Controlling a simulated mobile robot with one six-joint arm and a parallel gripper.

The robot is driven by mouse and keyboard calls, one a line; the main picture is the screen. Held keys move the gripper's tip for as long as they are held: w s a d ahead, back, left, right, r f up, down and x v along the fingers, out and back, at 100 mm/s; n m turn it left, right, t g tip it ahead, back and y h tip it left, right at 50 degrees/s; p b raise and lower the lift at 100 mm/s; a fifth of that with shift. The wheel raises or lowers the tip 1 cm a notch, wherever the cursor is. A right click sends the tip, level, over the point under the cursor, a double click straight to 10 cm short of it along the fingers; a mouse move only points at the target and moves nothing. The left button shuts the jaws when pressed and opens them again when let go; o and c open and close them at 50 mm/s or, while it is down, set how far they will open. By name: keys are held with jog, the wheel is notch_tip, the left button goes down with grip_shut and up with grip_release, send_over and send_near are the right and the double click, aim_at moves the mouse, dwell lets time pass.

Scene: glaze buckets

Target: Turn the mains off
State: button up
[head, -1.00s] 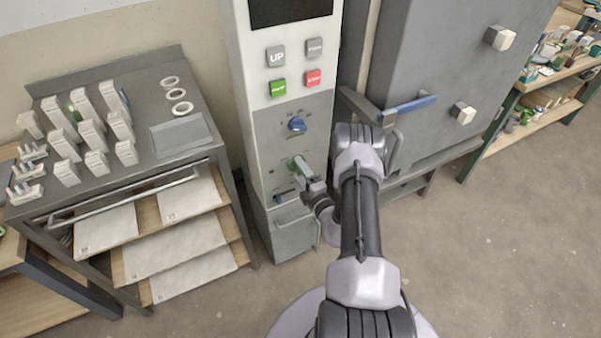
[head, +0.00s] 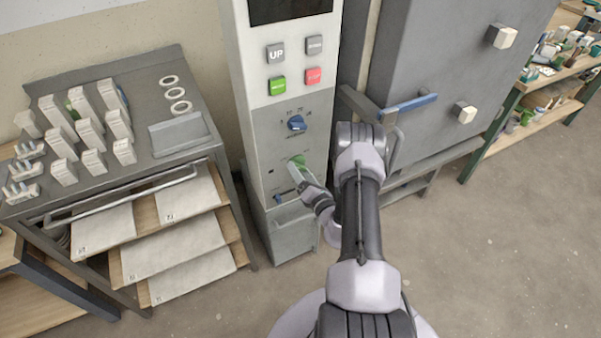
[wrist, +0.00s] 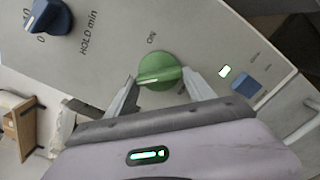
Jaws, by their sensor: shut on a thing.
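The green round knob (head: 298,159) is low on the grey control panel, and it shows large in the wrist view (wrist: 160,68). The word ON is printed above it in the wrist view; the knob's pale line lies nearly level there, not toward the word. My gripper (wrist: 166,92) has one finger on each side of the knob and is shut on it. In the head view my gripper (head: 299,176) reaches the panel from the lower right and partly covers the knob's surroundings.
A blue dial (head: 297,122) sits above, with push buttons higher up. A small blue switch (wrist: 246,86) is beside a lit lamp (wrist: 225,71). The grey kiln door (head: 440,60) and its handle stand close right. A bench (head: 150,120) with test tiles stands left.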

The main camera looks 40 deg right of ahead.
jog(key=shift+n, duration=0.3)
dwell(0.4)
jog(key=o, duration=1.4)
jog(key=p+v, duration=0.4)
jog(key=v, duration=1.3)
jog(key=shift+s+d, duration=0.1)
jog(key=shift+s, duration=0.15)
jog(key=shift+w, duration=0.1)
